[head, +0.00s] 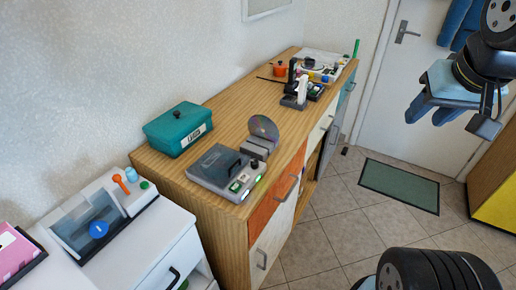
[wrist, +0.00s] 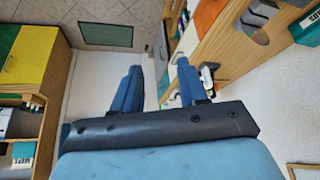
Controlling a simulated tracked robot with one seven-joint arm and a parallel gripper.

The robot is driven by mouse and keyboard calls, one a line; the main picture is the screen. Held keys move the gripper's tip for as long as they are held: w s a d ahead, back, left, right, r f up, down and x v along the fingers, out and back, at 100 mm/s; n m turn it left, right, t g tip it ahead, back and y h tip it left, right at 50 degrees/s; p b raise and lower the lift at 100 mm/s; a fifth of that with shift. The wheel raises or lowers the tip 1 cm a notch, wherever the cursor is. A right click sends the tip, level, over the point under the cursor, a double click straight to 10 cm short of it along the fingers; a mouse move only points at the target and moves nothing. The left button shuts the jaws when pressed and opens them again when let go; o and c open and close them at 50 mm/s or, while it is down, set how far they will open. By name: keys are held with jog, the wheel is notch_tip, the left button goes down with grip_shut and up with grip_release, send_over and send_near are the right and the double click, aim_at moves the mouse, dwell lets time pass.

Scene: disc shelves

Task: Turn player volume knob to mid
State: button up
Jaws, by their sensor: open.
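The disc player (head: 226,170) is a flat grey unit with a dark lid on the near end of the wooden cabinet top. A small black knob (head: 255,164) stands at its back right corner, and a white and a green button sit on its front strip. I cannot read the knob's setting. My gripper (head: 432,112) is at the upper right in the head view, in the air over the floor, well apart from the player. In the wrist view its two blue fingers (wrist: 157,85) are spread with nothing between them.
A disc (head: 264,128) stands upright in a grey holder behind the player. A teal box (head: 178,128) is at its left. A white unit (head: 100,215) with a clear cover is at the lower left. Open tiled floor (head: 345,225) lies right of the cabinet (head: 225,120).

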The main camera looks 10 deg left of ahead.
jog(key=shift+o, duration=0.5)
jog(key=shift+d, duration=0.15)
jog(key=shift+o, duration=0.2)
jog(key=shift+w+a+f, duration=0.15)
jog(key=shift+w+a, duration=0.15)
jog(key=shift+a, duration=0.05)
jog(key=n+g, duration=0.6)
jog(key=n, duration=0.9)
send_over(254, 163)
notch_tip(254, 163, down, 12)
notch_tip(254, 163, down, 14)
jog(key=shift+w+r, duration=0.15)
jog(key=shift+r, duration=0.1)
grip_shut()
